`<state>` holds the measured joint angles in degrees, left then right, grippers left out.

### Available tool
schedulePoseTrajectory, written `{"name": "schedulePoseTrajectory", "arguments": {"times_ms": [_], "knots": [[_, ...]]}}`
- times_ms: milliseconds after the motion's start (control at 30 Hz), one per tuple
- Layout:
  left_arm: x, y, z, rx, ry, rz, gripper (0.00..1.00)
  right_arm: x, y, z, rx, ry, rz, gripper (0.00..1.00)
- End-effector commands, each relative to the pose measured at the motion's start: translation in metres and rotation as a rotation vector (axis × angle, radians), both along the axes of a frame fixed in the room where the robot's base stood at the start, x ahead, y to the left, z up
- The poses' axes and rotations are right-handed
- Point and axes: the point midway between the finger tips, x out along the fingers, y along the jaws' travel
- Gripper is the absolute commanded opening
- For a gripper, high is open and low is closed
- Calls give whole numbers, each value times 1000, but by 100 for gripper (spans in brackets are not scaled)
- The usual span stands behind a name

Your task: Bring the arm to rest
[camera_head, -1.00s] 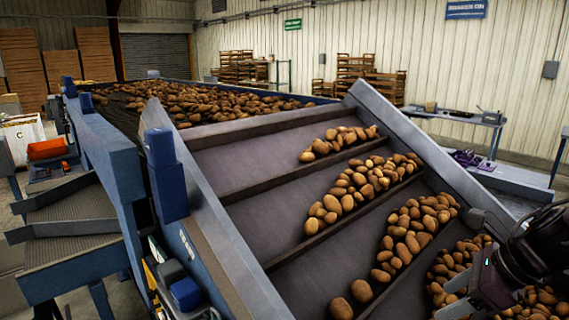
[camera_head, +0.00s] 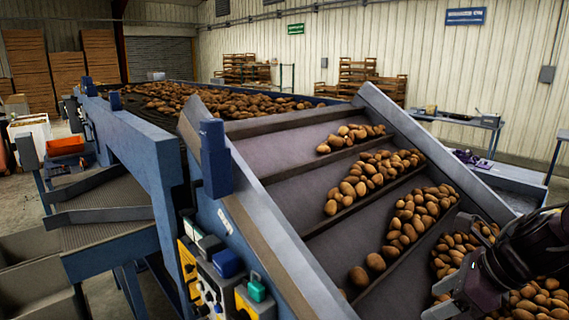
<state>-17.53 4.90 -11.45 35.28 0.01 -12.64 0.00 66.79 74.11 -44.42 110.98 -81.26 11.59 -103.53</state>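My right gripper (camera_head: 452,296) is at the lower right, dark, over the lower end of the sloping conveyor (camera_head: 288,152). Potatoes (camera_head: 540,300) lie behind and around it. Its fingers run partly against dark parts and the frame edge, so I cannot tell whether it is open or shut, and I see no potato clearly held. My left gripper and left arm are not in the view. The conveyor carries several rows of potatoes (camera_head: 374,172) between its dark cross bars.
A flat bed of potatoes (camera_head: 215,100) lies behind the conveyor. A control panel with coloured buttons (camera_head: 226,264) is on the near side. A grey side chute (camera_head: 105,212) and an orange bin (camera_head: 66,146) stand left. A bench (camera_head: 455,120) stands at the back right.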

Motion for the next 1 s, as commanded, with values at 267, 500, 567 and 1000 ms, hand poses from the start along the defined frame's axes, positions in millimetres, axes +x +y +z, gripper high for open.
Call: {"name": "schedulePoseTrajectory", "arguments": {"times_ms": [267, 500, 567, 1000], "knots": [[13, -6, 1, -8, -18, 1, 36, 15, 46, -27, 69, -11, -71, 60], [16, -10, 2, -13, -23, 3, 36, 26, 113, -55, 237, -6, -222, 60], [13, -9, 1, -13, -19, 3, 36, 27, 134, -62, 312, 7, -290, 60], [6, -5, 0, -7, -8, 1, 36, 2, 197, -98, 1213, 484, -1479, 60]]}}
